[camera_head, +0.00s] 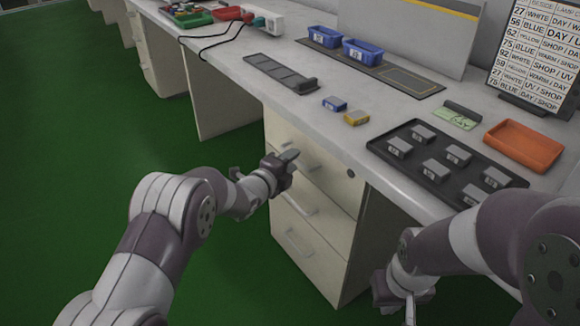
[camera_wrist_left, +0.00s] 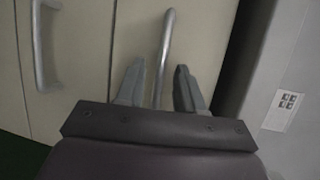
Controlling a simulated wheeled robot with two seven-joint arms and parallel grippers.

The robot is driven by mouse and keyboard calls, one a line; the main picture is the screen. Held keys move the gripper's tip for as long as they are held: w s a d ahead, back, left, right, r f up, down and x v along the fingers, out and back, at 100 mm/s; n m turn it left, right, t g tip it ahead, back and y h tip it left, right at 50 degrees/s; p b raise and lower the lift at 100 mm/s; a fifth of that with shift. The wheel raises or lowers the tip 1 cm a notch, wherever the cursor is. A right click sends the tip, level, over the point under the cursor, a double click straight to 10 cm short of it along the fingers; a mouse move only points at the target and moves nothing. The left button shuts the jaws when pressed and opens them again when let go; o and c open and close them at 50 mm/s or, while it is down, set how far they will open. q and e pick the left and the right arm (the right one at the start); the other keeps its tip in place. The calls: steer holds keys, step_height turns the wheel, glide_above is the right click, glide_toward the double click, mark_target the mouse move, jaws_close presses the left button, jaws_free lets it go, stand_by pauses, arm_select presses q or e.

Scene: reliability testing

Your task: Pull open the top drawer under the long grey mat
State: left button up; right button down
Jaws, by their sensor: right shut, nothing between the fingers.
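The cream drawer cabinet (camera_head: 345,240) stands under the bench, with its drawers stacked and looking shut. The top drawer (camera_head: 335,172) has a bar handle partly hidden by my left gripper (camera_head: 291,160). In the left wrist view, my left gripper (camera_wrist_left: 158,85) is open, with its fingers on either side of a metal handle (camera_wrist_left: 166,40); contact cannot be told. Another handle (camera_wrist_left: 41,45) lies to the left there. The long grey mat (camera_head: 280,73) lies on the bench above. My right gripper (camera_head: 409,308) is shut and empty, low at the cabinet's right.
A black tray (camera_head: 398,173) with several grey blocks, an orange tray (camera_head: 523,146), a blue block (camera_head: 334,104) and a yellow block (camera_head: 356,118) are on the bench. Two blue bins (camera_head: 362,53) stand behind. The green floor (camera_head: 75,150) left of the cabinet is clear.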

arm_select(q)
steer(key=shift+w+d, duration=0.1)
jaws_close()
stand_by(1.4)
